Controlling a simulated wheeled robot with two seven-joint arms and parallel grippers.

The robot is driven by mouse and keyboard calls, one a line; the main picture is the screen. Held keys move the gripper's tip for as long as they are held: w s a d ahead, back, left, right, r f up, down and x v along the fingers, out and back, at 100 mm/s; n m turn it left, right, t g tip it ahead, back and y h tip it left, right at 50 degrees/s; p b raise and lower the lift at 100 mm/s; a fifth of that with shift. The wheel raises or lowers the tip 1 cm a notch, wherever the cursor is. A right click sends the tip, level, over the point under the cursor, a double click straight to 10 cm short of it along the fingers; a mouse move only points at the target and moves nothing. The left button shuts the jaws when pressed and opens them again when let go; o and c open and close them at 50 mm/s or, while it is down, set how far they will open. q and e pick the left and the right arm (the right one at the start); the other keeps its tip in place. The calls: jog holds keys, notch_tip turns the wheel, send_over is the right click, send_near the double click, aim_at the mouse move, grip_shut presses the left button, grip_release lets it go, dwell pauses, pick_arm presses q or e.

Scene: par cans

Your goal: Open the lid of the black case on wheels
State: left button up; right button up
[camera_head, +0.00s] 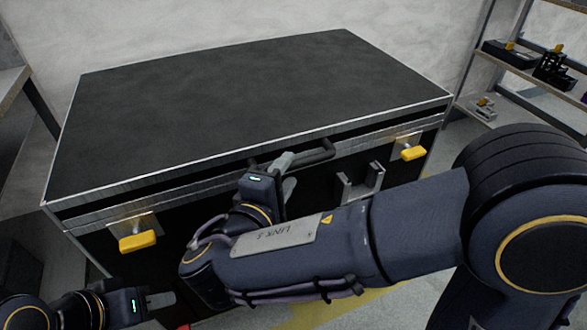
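The black case (255,95) stands in front of me with its lid down flat. Its edges are silver metal. A dark handle (320,152) sits at the front edge of the lid. My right gripper (287,175) is at the handle's left part, with one grey finger over the bar and the other lower. I cannot tell if it is shut on the bar. A yellow latch (137,241) is at the front left and another yellow latch (413,153) at the front right. My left gripper (160,300) is low at the left, apart from the case; its opening is unclear.
A metal bracket (359,182) is on the case front, right of my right gripper. Shelves (520,72) with small dark items stand at the right. A table (12,82) is at the left edge. A pale wall is close behind the case. My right arm hides part of the front.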

aim_at(290, 170)
jog(key=shift+x, duration=1.8)
grip_shut()
